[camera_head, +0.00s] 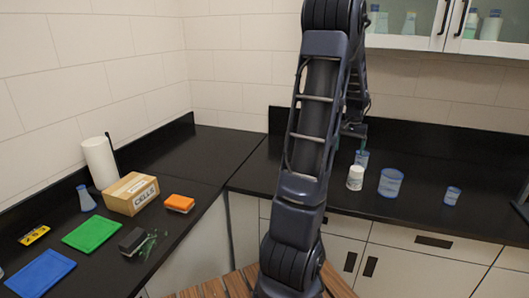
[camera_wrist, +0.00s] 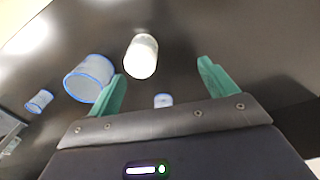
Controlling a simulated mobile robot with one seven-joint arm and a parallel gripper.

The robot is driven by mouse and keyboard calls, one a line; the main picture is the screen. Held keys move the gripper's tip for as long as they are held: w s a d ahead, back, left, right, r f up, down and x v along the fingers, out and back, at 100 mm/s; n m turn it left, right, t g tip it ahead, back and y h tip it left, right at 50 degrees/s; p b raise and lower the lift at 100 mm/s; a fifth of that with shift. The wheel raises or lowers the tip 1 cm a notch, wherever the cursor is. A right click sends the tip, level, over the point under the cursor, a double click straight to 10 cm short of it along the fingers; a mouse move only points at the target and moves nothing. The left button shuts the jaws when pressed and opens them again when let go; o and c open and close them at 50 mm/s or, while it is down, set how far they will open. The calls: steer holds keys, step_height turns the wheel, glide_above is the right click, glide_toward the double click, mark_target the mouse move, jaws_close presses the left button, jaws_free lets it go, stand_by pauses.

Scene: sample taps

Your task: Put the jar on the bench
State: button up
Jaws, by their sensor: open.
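The jar, white with a pale lid and a printed label, stands upright on the black bench (camera_head: 420,205) in the head view (camera_head: 355,177). It also shows in the wrist view (camera_wrist: 141,56), above and slightly left of the middle of the gap between my fingers. My gripper (camera_wrist: 162,80) is open, its green fingers wide apart with nothing held between them. In the head view it is mostly hidden behind my arm, over the back of the bench near the jar. The jar is apart from the fingers.
A large blue-rimmed beaker (camera_head: 390,182) stands right of the jar, a small one (camera_head: 452,195) farther right, and another (camera_head: 361,158) behind it. Wall cabinets hang above.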

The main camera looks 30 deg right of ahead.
steer(key=w+a+r+n+t, duration=0.15)
steer(key=a+r, duration=0.25)
steer(key=a, duration=0.5)
steer(key=w+a+r+n, duration=0.1)
steer(key=a+r+n, duration=0.15)
steer(key=a, duration=0.65)
steer(key=w+a+r+n, duration=0.15)
steer(key=a+r, duration=0.25)
steer(key=a, duration=0.5)
steer(key=s+a+n+t, duration=0.1)
steer(key=s+a+n, duration=0.1)
steer(key=s+a, duration=0.4)
steer(key=s+a+r+n+t, duration=0.1)
steer(key=s+a, duration=0.5)
steer(key=a, duration=0.9)
steer(key=n+t, duration=0.1)
steer(key=n, duration=0.1)
steer(key=shift+s+a+r+n, duration=0.15)
steer(key=shift+s+n, duration=0.05)
steer(key=shift+n, duration=0.15)
